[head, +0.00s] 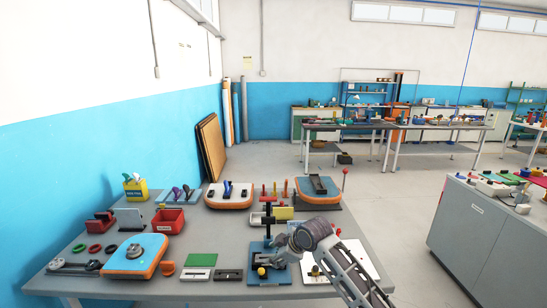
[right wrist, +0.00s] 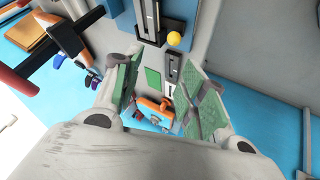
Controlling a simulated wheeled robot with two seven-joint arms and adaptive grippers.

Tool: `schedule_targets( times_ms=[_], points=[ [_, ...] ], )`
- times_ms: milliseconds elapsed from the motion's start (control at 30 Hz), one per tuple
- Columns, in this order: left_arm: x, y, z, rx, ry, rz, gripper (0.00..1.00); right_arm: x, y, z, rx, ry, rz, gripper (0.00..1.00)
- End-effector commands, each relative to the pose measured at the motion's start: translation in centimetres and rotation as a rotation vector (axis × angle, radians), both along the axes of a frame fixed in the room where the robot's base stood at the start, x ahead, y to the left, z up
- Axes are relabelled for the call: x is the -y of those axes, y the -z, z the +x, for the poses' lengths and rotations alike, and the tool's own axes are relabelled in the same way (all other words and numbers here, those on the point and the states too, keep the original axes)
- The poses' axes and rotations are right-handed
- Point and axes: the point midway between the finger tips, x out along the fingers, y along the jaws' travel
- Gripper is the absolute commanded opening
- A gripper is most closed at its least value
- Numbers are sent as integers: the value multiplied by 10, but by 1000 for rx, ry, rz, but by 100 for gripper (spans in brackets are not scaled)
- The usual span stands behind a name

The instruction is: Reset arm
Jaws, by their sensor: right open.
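My right gripper (head: 270,254) is at the front of the grey table (head: 210,240) in the head view, at the end of my arm coming from the lower right. It is in front of a blue board with a black upright clamp (head: 268,222). In the right wrist view, my right gripper (right wrist: 163,92) has its two green-padded fingers spread wide with nothing held between them. A yellow ball (right wrist: 174,38) and a green plate (right wrist: 152,77) show beyond the fingers. Whether the gripper touches the blue board cannot be told. My left gripper is not in view.
The table holds an orange and blue board (head: 135,257), a red bin (head: 167,221), a green plate (head: 202,260), a yellow box (head: 136,189) and several tools. A grey cabinet (head: 490,235) stands right, with open floor between.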

Motion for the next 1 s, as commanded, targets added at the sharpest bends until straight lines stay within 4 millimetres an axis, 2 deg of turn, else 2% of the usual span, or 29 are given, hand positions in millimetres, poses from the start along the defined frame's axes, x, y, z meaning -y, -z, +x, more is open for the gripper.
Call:
schedule_targets(
  times_ms=[133, 467, 1000],
  points=[
    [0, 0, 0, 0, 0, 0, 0, 4, 18, -22, -40, 51, 26, 42],
    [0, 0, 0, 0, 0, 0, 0, 20, 50, -66, -122, 179, 74, 42],
    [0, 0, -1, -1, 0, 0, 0, 63, 92, -142, -252, 431, 129, 42]
  ],
)
